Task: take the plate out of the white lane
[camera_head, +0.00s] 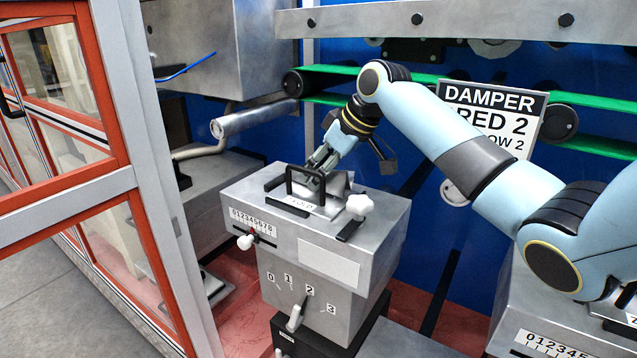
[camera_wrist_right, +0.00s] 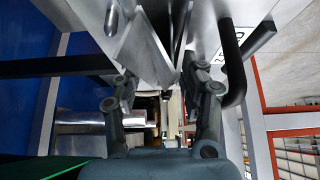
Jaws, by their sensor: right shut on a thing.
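A grey metal plate (camera_head: 335,188) stands tilted at the top of the metal box (camera_head: 315,215) with the white knob (camera_head: 360,206). Its bare metal also shows between my fingers in the right wrist view (camera_wrist_right: 150,52). My right gripper (camera_head: 316,172) reaches down from behind, close to the black handle (camera_head: 303,172) on the box top. It appears shut on the plate; the handle and the arm partly hide the contact. In the right wrist view the gripper's fingers (camera_wrist_right: 166,82) stand on both sides of the metal. My left gripper is not in view.
A red-framed glazed door (camera_head: 110,155) stands at the left. A sign reading DAMPER (camera_head: 490,112) and green belts (camera_head: 590,110) are behind my right arm. A second metal box (camera_head: 540,335) stands at the lower right. A lever (camera_head: 296,318) sticks out from the first box's front.

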